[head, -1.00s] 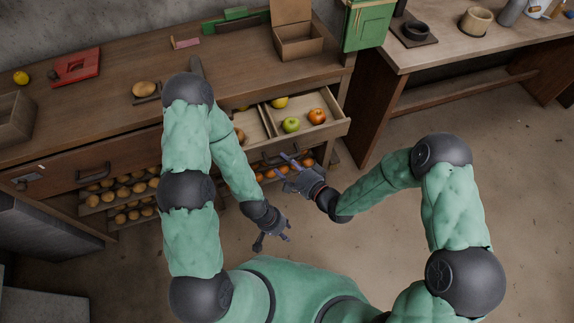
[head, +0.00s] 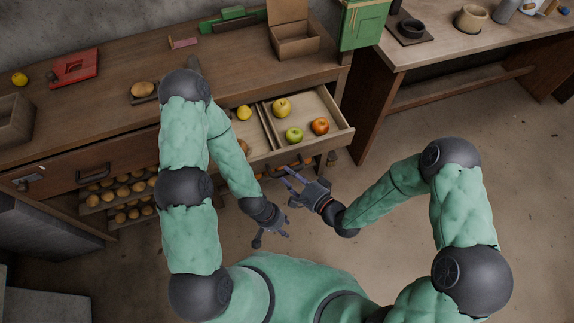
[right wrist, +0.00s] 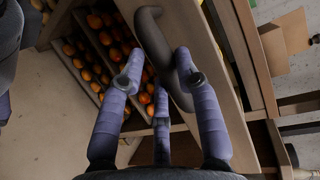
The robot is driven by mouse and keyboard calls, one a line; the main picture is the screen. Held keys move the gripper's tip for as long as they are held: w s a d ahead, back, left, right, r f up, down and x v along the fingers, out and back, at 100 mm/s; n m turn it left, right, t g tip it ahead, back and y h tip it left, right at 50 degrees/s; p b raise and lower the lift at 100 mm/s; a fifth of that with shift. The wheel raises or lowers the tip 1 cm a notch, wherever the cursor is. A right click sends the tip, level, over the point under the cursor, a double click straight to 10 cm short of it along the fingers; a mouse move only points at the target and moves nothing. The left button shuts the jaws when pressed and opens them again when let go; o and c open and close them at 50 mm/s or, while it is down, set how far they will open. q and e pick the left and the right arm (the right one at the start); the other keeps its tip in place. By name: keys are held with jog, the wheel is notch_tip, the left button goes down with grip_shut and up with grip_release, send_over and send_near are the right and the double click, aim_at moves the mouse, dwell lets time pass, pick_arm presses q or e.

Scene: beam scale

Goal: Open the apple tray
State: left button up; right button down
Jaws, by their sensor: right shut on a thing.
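The apple tray is a pale wooden drawer (head: 334,137) standing pulled out of the bench in the head view. In it lie a green apple (head: 294,135), a red-orange apple (head: 320,126) and a yellow one (head: 282,107). My right gripper (head: 289,178) is at the drawer's front. The handle is hidden in the head view. My left gripper (head: 271,238) hangs empty in front of the bench, its fingers spread.
Racks of potatoes (head: 122,191) and oranges (right wrist: 98,45) sit under the bench. A second table (head: 450,45) is at the right. The floor before the drawer is clear.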

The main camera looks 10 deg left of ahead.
jog(key=shift+s+d+f, duration=0.2)
jog(key=shift+s+f, duration=0.05)
jog(key=shift+s, duration=0.15)
jog(key=shift+s+d+f, duration=0.2)
jog(key=shift+s, duration=0.2)
jog(key=c, duration=1.2)
grip_release()
jog(key=shift+c, duration=0.2)
jog(key=o, duration=0.4)
jog(key=shift+w, duration=0.1)
jog(key=shift+c, duration=0.2)
jog(key=shift+w+r, duration=0.1)
jog(key=shift+r, duration=0.1)
